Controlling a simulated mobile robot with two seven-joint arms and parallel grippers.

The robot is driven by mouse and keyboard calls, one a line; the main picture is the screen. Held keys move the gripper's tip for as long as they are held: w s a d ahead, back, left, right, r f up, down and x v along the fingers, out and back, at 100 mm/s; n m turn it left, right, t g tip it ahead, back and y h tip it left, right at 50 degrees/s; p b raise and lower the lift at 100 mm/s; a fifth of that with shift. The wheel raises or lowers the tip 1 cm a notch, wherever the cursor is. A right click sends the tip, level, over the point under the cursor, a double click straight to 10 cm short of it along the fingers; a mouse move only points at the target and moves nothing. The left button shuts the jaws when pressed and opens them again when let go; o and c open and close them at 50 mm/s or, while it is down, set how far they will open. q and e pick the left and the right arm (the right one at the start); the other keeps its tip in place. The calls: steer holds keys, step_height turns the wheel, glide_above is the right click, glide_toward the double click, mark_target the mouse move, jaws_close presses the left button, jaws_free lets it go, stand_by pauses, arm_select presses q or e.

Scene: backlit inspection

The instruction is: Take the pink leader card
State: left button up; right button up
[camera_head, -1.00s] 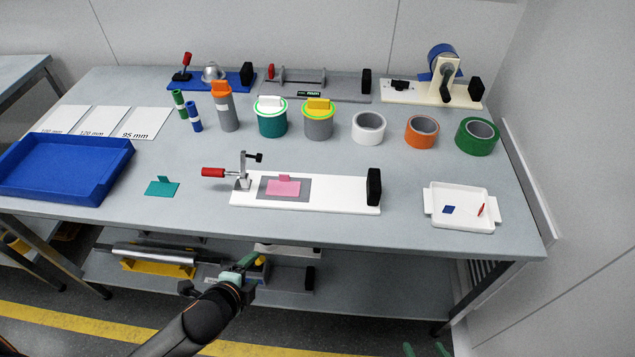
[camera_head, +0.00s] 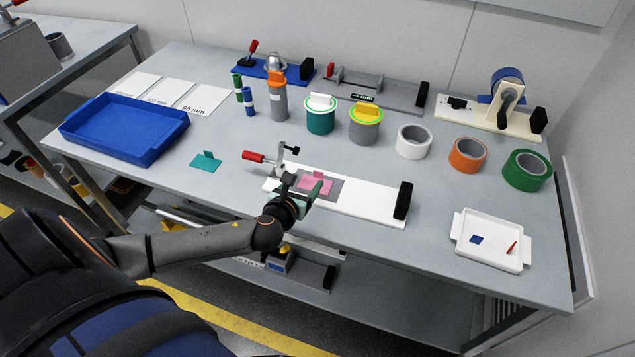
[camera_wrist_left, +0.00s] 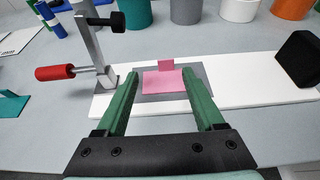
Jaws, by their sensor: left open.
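The pink leader card (camera_head: 318,183) lies on a grey pad (camera_head: 335,193) on the white clamp board (camera_head: 371,208), with a small tab standing up at its far edge. In the left wrist view the pink card (camera_wrist_left: 165,82) shows beyond and between the fingertips. My left gripper (camera_head: 307,188) is open, with its green fingers at the near edge of the board and pointing toward the card. The near part of the card is partly hidden by the gripper in the head view. My right gripper is out of view.
A toggle clamp with a red handle (camera_head: 254,156) stands left of the card, and a black block (camera_head: 403,200) stands at the board's right end. A teal card (camera_head: 206,161) and blue tray (camera_head: 122,148) lie left. A white tray (camera_head: 492,256) lies right.

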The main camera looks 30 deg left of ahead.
mark_target(318, 172)
arm_select(q)
steer(key=x, duration=0.3)
steer(key=shift+w+f, duration=0.15)
steer(key=shift+d+b+x, duration=0.2)
steer(key=shift+b+x, duration=0.05)
steer(key=shift+x, duration=1)
steer(key=shift+d+b+x, duration=0.25)
steer(key=shift+x, duration=1.05)
steer(key=shift+f, duration=0.1)
steer(key=c, duration=1.1)
